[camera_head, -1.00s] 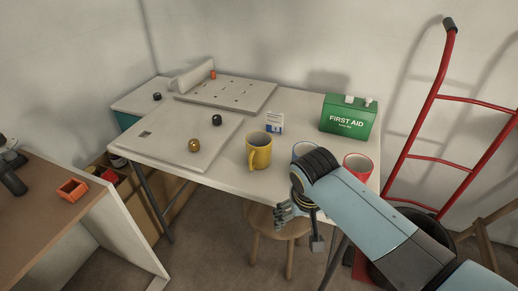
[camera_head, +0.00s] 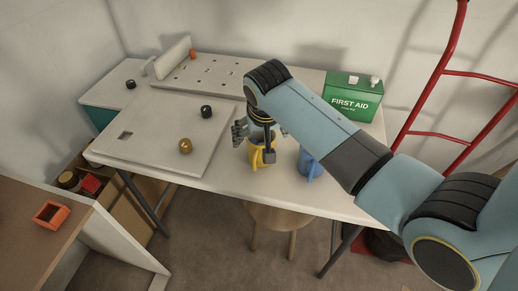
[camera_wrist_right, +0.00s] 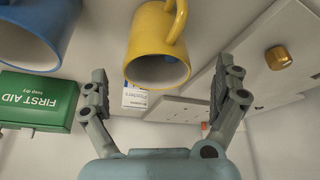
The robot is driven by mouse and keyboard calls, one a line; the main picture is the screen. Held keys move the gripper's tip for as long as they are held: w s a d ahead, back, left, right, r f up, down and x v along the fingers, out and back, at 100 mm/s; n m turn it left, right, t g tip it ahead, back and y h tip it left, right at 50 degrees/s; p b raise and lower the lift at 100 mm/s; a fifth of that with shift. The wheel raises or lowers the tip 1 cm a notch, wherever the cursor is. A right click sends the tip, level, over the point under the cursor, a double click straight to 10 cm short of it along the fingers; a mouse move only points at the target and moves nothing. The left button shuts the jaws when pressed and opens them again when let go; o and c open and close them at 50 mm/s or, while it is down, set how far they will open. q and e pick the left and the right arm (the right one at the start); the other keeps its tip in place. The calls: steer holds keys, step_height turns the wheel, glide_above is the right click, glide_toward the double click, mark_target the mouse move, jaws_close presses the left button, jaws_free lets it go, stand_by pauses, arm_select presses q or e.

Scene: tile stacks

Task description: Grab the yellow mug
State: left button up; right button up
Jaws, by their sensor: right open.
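The yellow mug (camera_head: 258,157) stands upright near the table's front edge, partly hidden by my right gripper (camera_head: 262,133). In the right wrist view the yellow mug (camera_wrist_right: 150,35) shows its open rim and its handle at the top. My right gripper (camera_wrist_right: 160,75) is open there, one finger to each side of the mug's rim, with gaps on both sides and nothing held. I cannot tell the exact height of the fingers against the mug. My left gripper is not in view.
A blue mug (camera_head: 310,166) stands just right of the yellow mug, partly behind my arm. A green first aid box (camera_head: 352,97) stands at the back right. A board with a gold knob (camera_head: 186,146) and a black knob (camera_head: 206,111) lies to the left.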

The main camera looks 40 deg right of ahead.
mark_target(261, 144)
steer(key=x, duration=0.4)
steer(key=shift+s+d+f+b, duration=0.1)
steer(key=shift+d+f+b, duration=0.05)
steer(key=shift+f+b, duration=0.2)
steer(key=shift+f, duration=0.15)
steer(key=c, duration=0.9)
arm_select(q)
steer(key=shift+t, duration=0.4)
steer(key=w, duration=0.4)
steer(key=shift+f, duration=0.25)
arm_select(e)
steer(key=c, duration=0.5)
